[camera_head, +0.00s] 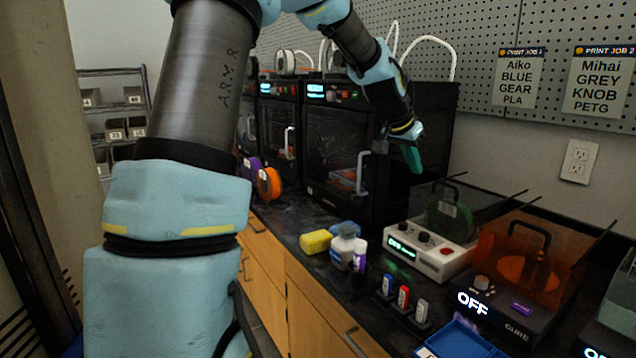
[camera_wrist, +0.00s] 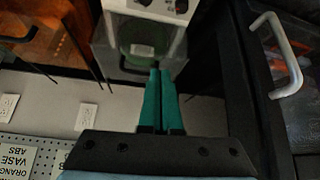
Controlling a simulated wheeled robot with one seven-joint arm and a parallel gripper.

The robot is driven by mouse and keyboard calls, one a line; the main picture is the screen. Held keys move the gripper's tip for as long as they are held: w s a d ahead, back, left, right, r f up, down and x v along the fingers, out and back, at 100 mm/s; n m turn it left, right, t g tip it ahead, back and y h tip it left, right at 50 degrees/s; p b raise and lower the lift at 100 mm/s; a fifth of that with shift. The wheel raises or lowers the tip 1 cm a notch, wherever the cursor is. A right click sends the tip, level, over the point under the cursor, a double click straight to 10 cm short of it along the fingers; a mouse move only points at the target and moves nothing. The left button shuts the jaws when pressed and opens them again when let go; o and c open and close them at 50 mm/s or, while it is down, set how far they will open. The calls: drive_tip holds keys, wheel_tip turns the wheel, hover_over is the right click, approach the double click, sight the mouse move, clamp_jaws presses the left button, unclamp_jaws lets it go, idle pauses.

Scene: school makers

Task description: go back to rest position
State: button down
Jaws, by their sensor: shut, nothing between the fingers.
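My gripper (camera_head: 413,158) hangs in the air in front of the right side of a black 3D printer (camera_head: 335,165), above and behind the white machine (camera_head: 432,246) on the counter. In the wrist view its two green fingers (camera_wrist: 159,72) are together, with nothing between them. The white machine (camera_wrist: 150,10) shows beyond the fingertips in the wrist view, and the fingers look apart from it. My arm reaches across the top of the head view.
An orange-covered curing unit (camera_head: 515,311) reading OFF stands at right. The printer's door handle (camera_wrist: 283,55) juts out nearby. A pegboard wall is behind.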

drive_tip(key=s+a+f+n+y, duration=0.2)
drive_tip(key=s+a+f, duration=0.1)
drive_tip(key=a, duration=0.6)
drive_tip(key=s+a+f+n+y, duration=0.1)
drive_tip(key=s+a+f+n, duration=0.2)
drive_tip(key=a, duration=0.6)
drive_tip(key=s+a+f+n+g+y, duration=0.1)
drive_tip(key=s+a+f+n, duration=0.1)
drive_tip(key=s+a, duration=0.5)
drive_tip(key=s+a+f+n+g+y+p, duration=0.1)
drive_tip(key=s+a+f+n, duration=0.1)
drive_tip(key=s+a, duration=0.5)
drive_tip(key=shift+a+f+g+y+p, duration=0.3)
drive_tip(key=shift+a+f, duration=0.35)
drive_tip(key=shift+f, duration=0.15)
drive_tip(key=shift+w, duration=0.1)
